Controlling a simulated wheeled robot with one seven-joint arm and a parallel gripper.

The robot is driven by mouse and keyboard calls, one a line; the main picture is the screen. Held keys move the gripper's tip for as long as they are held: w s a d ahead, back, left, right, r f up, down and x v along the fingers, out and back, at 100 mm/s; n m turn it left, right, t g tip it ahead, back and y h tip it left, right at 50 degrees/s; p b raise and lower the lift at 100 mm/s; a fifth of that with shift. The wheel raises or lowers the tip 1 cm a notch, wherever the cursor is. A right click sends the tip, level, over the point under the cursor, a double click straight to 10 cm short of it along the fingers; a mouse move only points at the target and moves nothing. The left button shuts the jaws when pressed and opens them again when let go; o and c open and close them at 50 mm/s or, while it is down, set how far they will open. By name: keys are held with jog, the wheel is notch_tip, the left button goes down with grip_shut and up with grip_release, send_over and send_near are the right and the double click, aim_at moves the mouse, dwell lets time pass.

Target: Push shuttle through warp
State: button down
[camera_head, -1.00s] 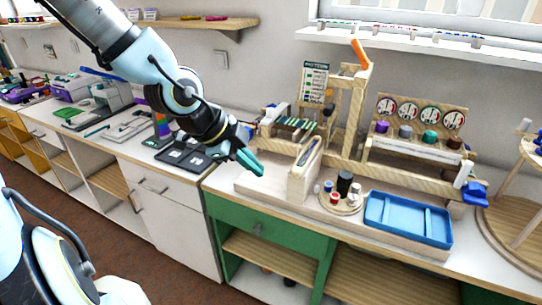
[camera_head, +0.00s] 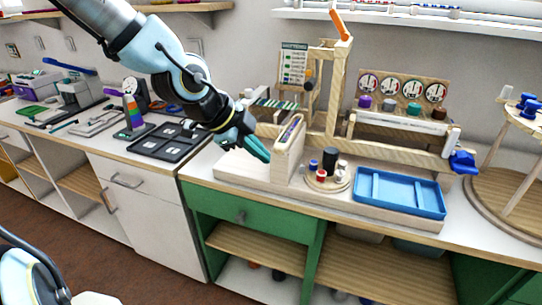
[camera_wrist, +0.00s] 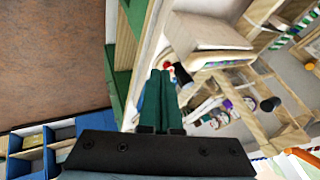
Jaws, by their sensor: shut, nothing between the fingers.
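A wooden loom with an upright post (camera_head: 333,95) stands on the counter. A band of dark and pale strips, seemingly the warp (camera_head: 272,104), lies at its left. A pale wooden block (camera_head: 287,158) stands in front, with a slim dark-and-coloured piece, perhaps the shuttle (camera_head: 289,130), along its sloping top. My gripper (camera_head: 264,155) has teal fingers pressed together and empty, just left of the block; I cannot tell if they touch. In the wrist view the gripper (camera_wrist: 160,75) is shut, with a pale wooden block (camera_wrist: 205,33) beyond the tips.
A round board (camera_head: 327,183) with several spools stands right of the block. A blue tray (camera_head: 400,207) lies further right, with a blue clamp (camera_head: 463,162) behind it. A dark tray (camera_head: 168,143) lies left of my arm. The green cabinet's front edge is below.

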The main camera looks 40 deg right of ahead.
jog(key=shift+w+d+f, duration=0.25)
jog(key=shift+w+d, duration=0.1)
jog(key=shift+d, duration=0.35)
jog(key=shift+w+d+f, duration=0.2)
jog(key=shift+w+d, duration=0.2)
jog(key=shift+d, duration=0.35)
jog(key=shift+w+d+f, duration=0.25)
jog(key=shift+w+d, duration=0.1)
jog(key=shift+d, duration=0.35)
